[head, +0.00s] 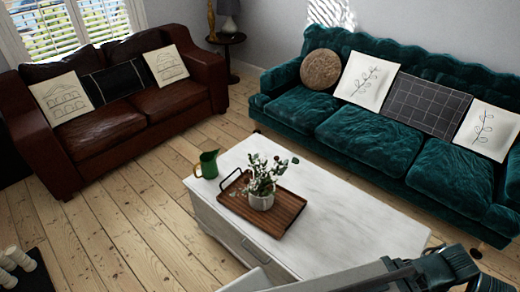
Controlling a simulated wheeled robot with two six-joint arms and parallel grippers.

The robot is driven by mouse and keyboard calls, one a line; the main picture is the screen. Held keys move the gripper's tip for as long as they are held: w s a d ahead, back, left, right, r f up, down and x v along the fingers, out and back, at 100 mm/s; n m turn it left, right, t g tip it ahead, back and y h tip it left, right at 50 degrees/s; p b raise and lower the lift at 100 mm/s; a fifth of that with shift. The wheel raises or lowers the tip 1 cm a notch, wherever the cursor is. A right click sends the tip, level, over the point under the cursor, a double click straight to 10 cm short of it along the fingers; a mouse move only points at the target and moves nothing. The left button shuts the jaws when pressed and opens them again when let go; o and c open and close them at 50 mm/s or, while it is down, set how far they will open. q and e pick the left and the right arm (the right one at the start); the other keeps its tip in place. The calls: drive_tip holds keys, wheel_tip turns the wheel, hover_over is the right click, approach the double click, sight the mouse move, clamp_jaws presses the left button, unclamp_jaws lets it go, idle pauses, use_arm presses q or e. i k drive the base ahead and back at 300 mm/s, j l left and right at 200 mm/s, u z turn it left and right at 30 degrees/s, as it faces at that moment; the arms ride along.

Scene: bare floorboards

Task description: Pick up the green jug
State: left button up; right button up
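Part of my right arm shows along the bottom right, in front of the table's near side. I cannot make out its gripper's fingers in the frame. My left arm and gripper are not in view. Nothing is seen touching the jug.
A potted plant (261,196) stands on the tray, close to the jug. A brown leather sofa (110,124) is at the left back, and a teal sofa (365,142) is behind the table. Bare floorboards (120,232) lie open left of the table.

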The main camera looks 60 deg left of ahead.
sight(208, 164)
drive_tip(key=u, duration=2.5)
